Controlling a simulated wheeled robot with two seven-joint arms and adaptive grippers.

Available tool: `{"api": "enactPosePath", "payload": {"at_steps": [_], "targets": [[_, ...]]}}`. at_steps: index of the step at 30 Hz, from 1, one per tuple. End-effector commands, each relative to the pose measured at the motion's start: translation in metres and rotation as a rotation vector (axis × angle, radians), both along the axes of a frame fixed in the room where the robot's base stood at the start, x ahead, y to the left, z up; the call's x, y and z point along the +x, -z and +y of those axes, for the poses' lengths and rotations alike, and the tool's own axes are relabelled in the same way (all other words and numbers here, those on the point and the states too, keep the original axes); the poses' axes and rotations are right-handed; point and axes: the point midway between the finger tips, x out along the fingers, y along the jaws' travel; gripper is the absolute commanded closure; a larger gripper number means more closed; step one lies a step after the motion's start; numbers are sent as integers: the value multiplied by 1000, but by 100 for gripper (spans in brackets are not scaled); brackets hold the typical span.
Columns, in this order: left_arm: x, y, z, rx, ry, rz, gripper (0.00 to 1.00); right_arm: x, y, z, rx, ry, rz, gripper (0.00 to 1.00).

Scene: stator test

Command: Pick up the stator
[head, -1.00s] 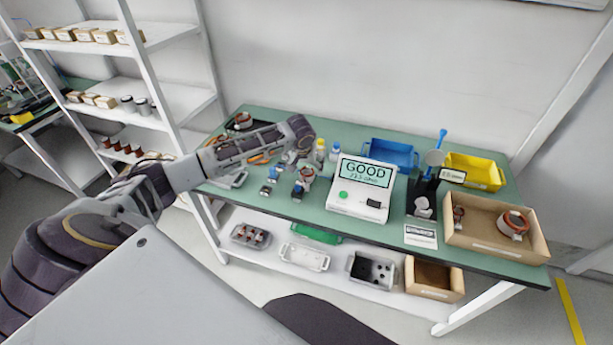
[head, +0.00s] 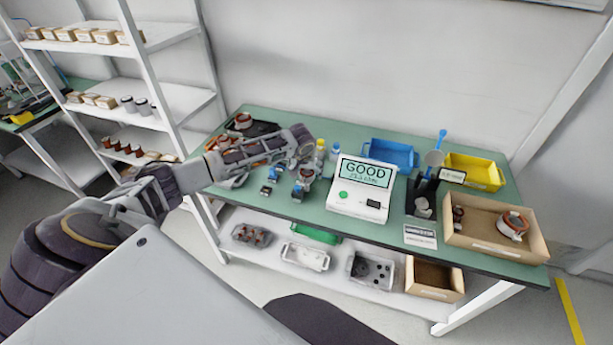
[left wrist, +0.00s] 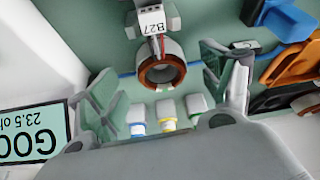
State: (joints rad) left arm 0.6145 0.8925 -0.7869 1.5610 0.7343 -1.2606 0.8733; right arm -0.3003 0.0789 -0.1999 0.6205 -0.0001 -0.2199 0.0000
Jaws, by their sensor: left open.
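A stator, a short white-grey ring with a copper-coloured winding, shows in the left wrist view (left wrist: 162,72). Its wires run to a fixture labelled B27 (left wrist: 152,22). My left gripper (left wrist: 163,88) is open, with one finger on each side of the stator. Gaps show between the fingers and the ring, so nothing is held. My right gripper is not in view.
A tester (head: 362,190) reading GOOD stands right of the gripper. Small bottles (head: 320,150) stand just behind it. Blue (head: 390,152) and yellow (head: 470,170) bins are at the back right. A wooden tray (head: 475,240) holding another stator (head: 513,224) is at the right end.

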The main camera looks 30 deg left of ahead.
Motion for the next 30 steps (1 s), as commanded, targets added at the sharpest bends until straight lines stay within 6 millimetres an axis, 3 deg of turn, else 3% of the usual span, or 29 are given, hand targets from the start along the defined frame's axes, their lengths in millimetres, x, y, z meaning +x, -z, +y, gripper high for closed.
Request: {"api": "enactPosePath", "payload": {"at_steps": [12, 28, 30], "targets": [[12, 30, 6, 0, -1, -1, 20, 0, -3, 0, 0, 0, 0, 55], [12, 32, 6, 0, 0, -1, 20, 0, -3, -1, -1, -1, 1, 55], [12, 32, 6, 0, 0, -1, 28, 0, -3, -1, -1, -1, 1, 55]]}}
